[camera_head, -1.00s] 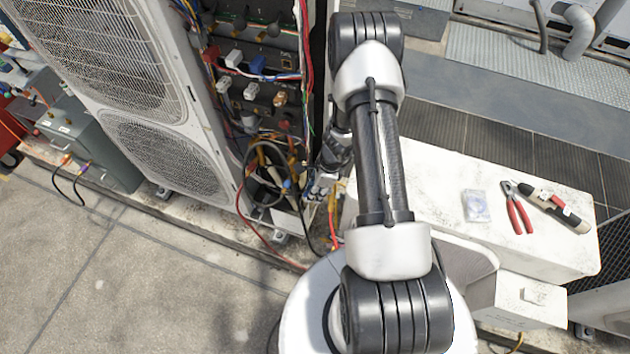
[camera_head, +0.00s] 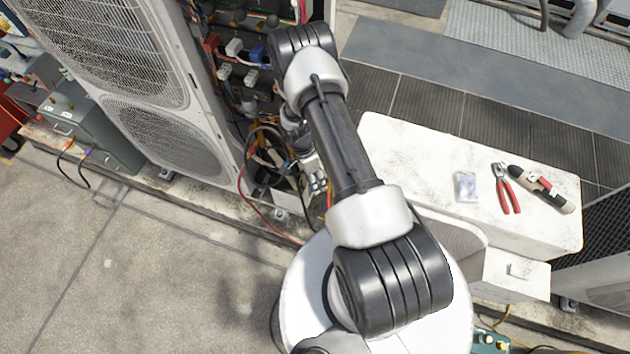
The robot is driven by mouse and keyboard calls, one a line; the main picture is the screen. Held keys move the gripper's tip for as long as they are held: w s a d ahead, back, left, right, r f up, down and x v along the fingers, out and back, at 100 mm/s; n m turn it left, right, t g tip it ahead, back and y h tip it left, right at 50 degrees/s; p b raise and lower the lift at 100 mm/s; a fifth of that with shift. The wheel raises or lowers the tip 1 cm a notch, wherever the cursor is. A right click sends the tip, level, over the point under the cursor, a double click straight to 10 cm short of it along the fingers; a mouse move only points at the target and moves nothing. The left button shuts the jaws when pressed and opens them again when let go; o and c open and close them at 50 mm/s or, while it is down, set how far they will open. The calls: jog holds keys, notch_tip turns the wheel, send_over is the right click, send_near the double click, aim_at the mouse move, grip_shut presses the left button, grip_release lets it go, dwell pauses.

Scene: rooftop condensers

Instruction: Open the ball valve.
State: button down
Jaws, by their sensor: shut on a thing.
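My gripper (camera_head: 317,184) is low beside the open side of the condenser, at the left of my forearm. It is small in the view and its fingers are closed at what looks like the ball valve's handle. The ball valve itself is mostly hidden by the gripper and arm, so its handle angle cannot be told. A thin orange-red strip shows just right of the fingers; I cannot tell whether it belongs to the valve or is a hose.
The condenser (camera_head: 155,90) stands at left, with loose cables and hoses (camera_head: 262,150) by its open side. A white box (camera_head: 420,150) holds a small packet (camera_head: 466,187), red-handled pliers (camera_head: 505,188) and a dark cylindrical tool (camera_head: 540,188). Concrete at lower left is clear.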

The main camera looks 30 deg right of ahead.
jog(key=shift+s+f+n+g+h+b, duration=0.15)
jog(key=shift+s+n+g+h+b, duration=0.2)
jog(key=shift+n+h+b, duration=0.5)
jog(key=c, duration=1.3)
grip_release()
jog(key=shift+c, duration=0.2)
jog(key=v, duration=1.2)
jog(key=shift+d, duration=0.2)
jog(key=shift+w, duration=0.1)
